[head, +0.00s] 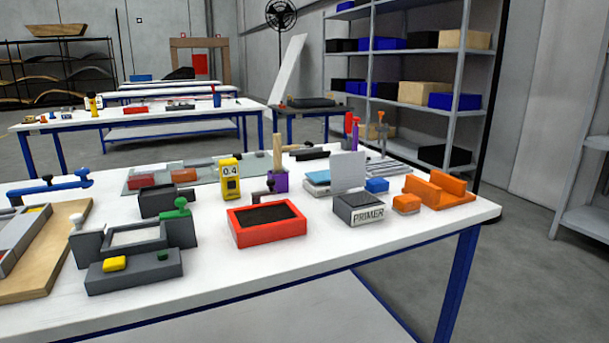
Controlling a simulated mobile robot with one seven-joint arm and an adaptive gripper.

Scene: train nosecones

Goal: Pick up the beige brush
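A beige, upright stick-like thing (277,152), which looks like the beige brush, stands out of a purple holder (278,182) on the near white table (330,262). Its lower end is hidden in or behind the holder, and I cannot see bristles. A dark piece stands just in front of the holder. My gripper is not in view, so nothing shows of its state.
Close around the holder are a yellow "0.4" device (230,180), a red tray (266,236) and a white upright panel (348,171). A PRIMER box (362,210) and orange blocks (436,190) stand to the right. The table's front strip is clear.

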